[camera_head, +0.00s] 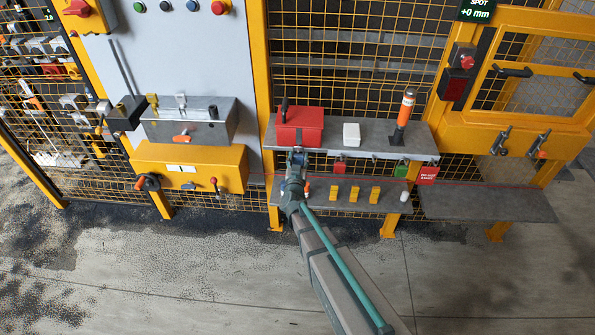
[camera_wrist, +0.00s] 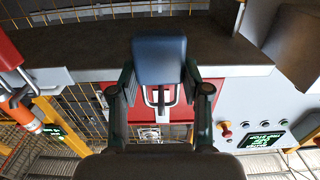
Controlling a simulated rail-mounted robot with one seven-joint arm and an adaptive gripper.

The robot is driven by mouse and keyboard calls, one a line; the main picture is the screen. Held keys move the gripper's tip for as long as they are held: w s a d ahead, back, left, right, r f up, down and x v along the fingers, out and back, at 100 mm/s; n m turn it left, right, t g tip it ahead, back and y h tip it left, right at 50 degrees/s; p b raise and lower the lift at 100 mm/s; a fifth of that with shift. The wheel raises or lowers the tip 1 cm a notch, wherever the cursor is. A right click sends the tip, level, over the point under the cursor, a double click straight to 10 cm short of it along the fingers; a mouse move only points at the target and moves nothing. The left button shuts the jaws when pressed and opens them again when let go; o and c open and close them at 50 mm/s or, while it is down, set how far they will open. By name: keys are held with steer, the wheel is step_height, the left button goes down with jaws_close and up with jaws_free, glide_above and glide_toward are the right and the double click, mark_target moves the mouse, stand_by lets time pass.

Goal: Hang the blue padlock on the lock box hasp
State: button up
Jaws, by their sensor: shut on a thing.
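The blue padlock (camera_wrist: 159,60) is between the two fingers of my gripper (camera_wrist: 159,92) in the wrist view. Its metal shackle points down in that picture, with a red surface behind it. In the head view my gripper (camera_head: 297,158) is small, just in front of and below a red box (camera_head: 302,128) on the upper shelf. That red box looks like the lock box. Its hasp cannot be made out clearly, and I cannot tell whether the shackle touches anything.
Several yellow pieces stand on the lower shelf (camera_head: 320,198). Red and green tags hang beneath the upper shelf. A yellow box (camera_head: 200,155) is at left.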

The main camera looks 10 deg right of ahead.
steer(key=shift+f, duration=0.25)
stand_by(0.7)
steer(key=o, duration=1.3)
steer(key=v, duration=1.2)
steer(key=s+a+f+n+g+y, duration=0.25)
steer(key=a+f+g+y, duration=0.35)
steer(key=f, duration=0.3)
steer(key=s+a+f+n+g+y+b, duration=0.15)
steer(key=s+f+g, duration=0.35)
steer(key=s+f, duration=0.65)
steer(key=s+d+f+g+h+b, duration=0.1)
steer(key=s+d+f+g, duration=0.3)
steer(key=s, duration=0.7)
steer(key=s+d+f+m+g+h+b, duration=0.1)
steer(key=s+d+f+g, duration=0.4)
steer(key=s, duration=0.7)
steer(key=s+d+f+g+h+b, duration=0.1)
steer(key=s+d+f+g, duration=0.3)
steer(key=s, duration=0.8)
steer(key=shift+s+d+f+m+h+b, duration=0.1)
steer(key=shift+d+f+m+h+b, duration=0.1)
steer(key=shift+d+b, duration=0.3)
steer(key=shift+s+d+f+m+h+b, duration=0.15)
steer(key=shift+d+b, duration=0.1)
steer(key=shift+d, duration=0.4)
